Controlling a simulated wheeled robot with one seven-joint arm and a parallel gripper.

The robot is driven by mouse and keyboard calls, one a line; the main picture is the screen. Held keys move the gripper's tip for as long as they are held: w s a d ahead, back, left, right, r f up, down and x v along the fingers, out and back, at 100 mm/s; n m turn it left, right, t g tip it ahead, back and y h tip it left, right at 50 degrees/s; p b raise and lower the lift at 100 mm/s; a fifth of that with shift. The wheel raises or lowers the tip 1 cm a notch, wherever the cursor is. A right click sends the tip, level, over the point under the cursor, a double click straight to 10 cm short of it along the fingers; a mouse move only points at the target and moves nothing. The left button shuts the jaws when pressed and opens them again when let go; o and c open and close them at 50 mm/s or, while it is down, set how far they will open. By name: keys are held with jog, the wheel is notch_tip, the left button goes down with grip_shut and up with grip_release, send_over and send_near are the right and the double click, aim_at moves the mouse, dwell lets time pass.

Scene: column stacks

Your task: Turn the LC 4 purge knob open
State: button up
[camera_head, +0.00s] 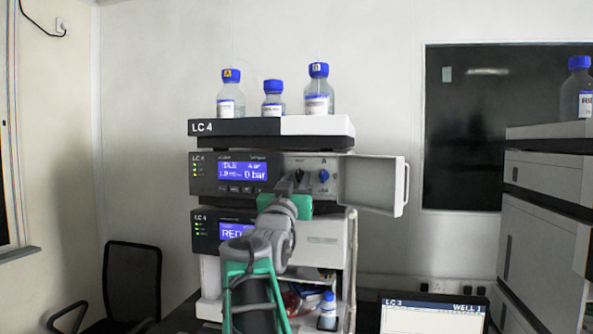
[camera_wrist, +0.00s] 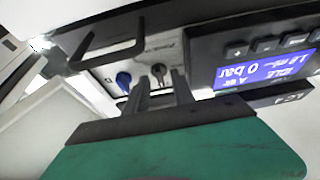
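The LC 4 stack stands in the middle of the head view, with LC 4 on its top tray (camera_head: 232,127). Its pump module (camera_head: 204,174) has a display reading 0 bar, and its door (camera_head: 369,184) is swung open to the right. A blue knob (camera_head: 324,176) shows on the exposed panel, also in the wrist view (camera_wrist: 123,79). A small dark knob (camera_wrist: 158,70) sits beside it; its label is unreadable, so I cannot tell which is the purge knob. My gripper (camera_head: 291,184) is open before the panel. In the wrist view its fingers (camera_wrist: 158,92) point toward the dark knob, apparently short of it.
Blue-capped bottles (camera_head: 318,98) stand on the top tray. A lower module (camera_head: 204,232) and a small bottle (camera_head: 327,311) are below. The open door borders my gripper's right side. A chair (camera_head: 132,280) is at left, another stack (camera_head: 545,190) at right.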

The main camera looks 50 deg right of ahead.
jog(key=shift+w+d, duration=0.1)
jog(key=shift+d, duration=0.15)
jog(key=shift+c, duration=0.3)
grip_shut()
